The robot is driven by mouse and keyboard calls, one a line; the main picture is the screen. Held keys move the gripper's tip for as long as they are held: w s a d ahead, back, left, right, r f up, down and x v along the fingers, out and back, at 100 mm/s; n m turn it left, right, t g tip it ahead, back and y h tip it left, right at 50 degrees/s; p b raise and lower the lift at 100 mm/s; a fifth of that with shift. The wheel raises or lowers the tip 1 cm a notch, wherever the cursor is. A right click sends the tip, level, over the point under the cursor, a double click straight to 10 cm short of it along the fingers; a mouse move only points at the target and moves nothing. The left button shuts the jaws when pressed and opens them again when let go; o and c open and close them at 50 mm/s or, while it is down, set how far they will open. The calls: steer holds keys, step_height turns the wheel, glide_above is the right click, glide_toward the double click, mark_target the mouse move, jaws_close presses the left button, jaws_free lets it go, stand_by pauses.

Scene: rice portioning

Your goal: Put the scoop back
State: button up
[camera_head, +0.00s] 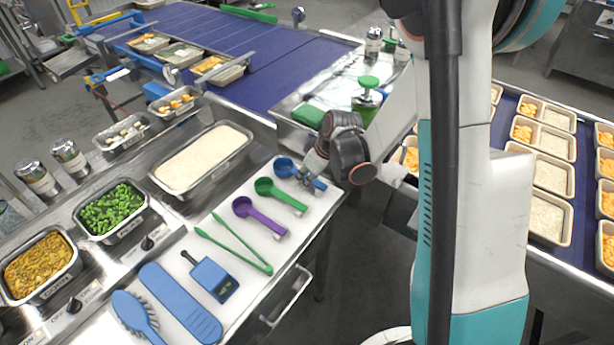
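A blue scoop (285,167) is at the upper right end of the white board (240,237), its bowl to the left and its handle running right. My gripper (317,173) is right at its handle, with the fingers over it and hiding part of it. I cannot tell whether the fingers are closed on the handle or whether the scoop rests fully on the board. A green scoop (267,187) and a purple scoop (246,208) lie on the board in a row beside the blue one.
Green tongs (234,243), a blue scale-like device (213,277), a long blue tool (180,303) and a blue brush (133,314) lie on the board. A rice pan (203,158) is left of the scoops. A green-lidded dispenser (368,92) stands behind my gripper. Filled trays (549,175) line the right conveyor.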

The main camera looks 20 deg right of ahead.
steer(key=shift+o, duration=0.9)
steer(key=shift+r, duration=0.1)
steer(key=shift+r, duration=0.25)
steer(key=s+r+m+p, duration=0.1)
steer(key=s+r, duration=0.3)
steer(key=r, duration=0.3)
steer(key=s+r+m+t+h+p, duration=0.1)
steer(key=s+r, duration=0.3)
steer(key=r, duration=0.3)
steer(key=s+r+m+p, duration=0.1)
steer(key=s+r+p, duration=0.1)
steer(key=s+r, duration=0.35)
steer(key=s+r+m+t+h, duration=0.1)
steer(key=s+r+m, duration=0.3)
steer(key=s, duration=0.5)
steer(key=shift+s+r+t+h, duration=0.35)
steer(key=shift+r+t, duration=0.35)
steer(key=shift+r, duration=0.6)
steer(key=shift+w, duration=0.1)
